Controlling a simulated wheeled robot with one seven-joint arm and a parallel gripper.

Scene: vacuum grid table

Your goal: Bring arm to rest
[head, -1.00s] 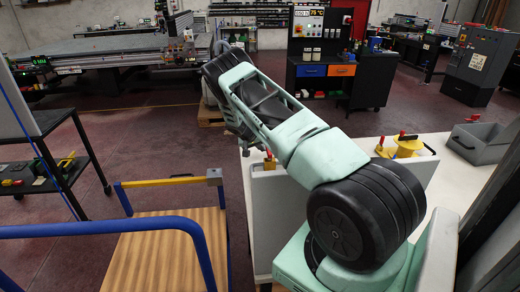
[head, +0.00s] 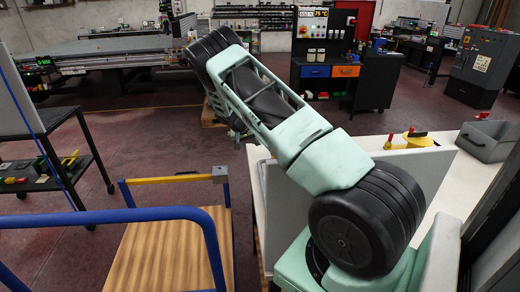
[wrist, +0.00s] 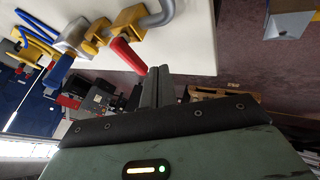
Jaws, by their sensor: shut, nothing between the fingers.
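My arm, mint green with black joints, reaches from the lower right of the head view up to a black elbow joint near the top left of centre. My gripper is hidden behind the arm in the head view. In the wrist view my gripper (wrist: 158,82) shows as two dark fingers pressed together, empty. The fingertips appear close to a red handle (wrist: 127,56) beside the white table top (wrist: 190,35); I cannot tell the exact gap.
The table (head: 462,185) carries a grey bin (head: 487,140) and a yellow fixture with a red handle (head: 415,138). A blue-railed wooden cart (head: 170,250) stands at lower left. A black shelf (head: 50,160) is farther left. Open floor lies behind.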

